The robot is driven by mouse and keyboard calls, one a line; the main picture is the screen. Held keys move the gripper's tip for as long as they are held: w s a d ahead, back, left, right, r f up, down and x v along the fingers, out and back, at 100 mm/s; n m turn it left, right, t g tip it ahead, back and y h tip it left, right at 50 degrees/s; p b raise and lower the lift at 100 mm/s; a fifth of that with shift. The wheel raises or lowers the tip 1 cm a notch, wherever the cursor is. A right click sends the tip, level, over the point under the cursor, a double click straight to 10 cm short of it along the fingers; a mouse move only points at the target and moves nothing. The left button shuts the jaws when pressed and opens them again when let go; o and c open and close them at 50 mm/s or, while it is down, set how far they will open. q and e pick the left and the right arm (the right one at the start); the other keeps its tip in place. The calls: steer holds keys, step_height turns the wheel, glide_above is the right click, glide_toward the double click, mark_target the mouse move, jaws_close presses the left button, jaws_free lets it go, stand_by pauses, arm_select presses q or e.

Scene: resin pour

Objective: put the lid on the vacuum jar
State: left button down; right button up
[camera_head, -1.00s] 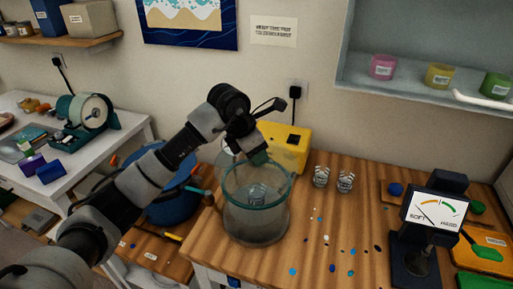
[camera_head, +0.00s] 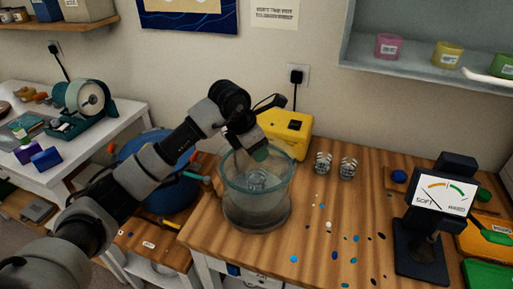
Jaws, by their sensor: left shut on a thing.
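The vacuum jar (camera_head: 257,208) is a clear round vessel with a teal rim, upright near the left side of the wooden bench. A small clear cup (camera_head: 257,181) stands inside it. My left gripper (camera_head: 259,152) is over the back part of the jar's rim, pointing down. It is shut on a small green piece, which looks like the knob of the lid. The lid's clear disc is hard to tell from the jar's glass, and I cannot tell whether it touches the rim. My right gripper is out of view.
A yellow box (camera_head: 287,133) stands close behind the jar. Two small patterned cups (camera_head: 348,168) are to its right. A gauge on a stand (camera_head: 442,195) is at the bench's right. Coloured drops dot the bench between. A blue round vessel (camera_head: 150,175) is at the left, behind my arm.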

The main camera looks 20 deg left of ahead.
arm_select(q)
steer(key=shift+f, duration=0.35)
steer(key=c, duration=0.8)
jaws_free()
steer(key=shift+o, duration=0.7)
steer(key=shift+r+p, duration=2.05)
steer(key=shift+r, duration=2)
steer(key=shift+f, duration=0.15)
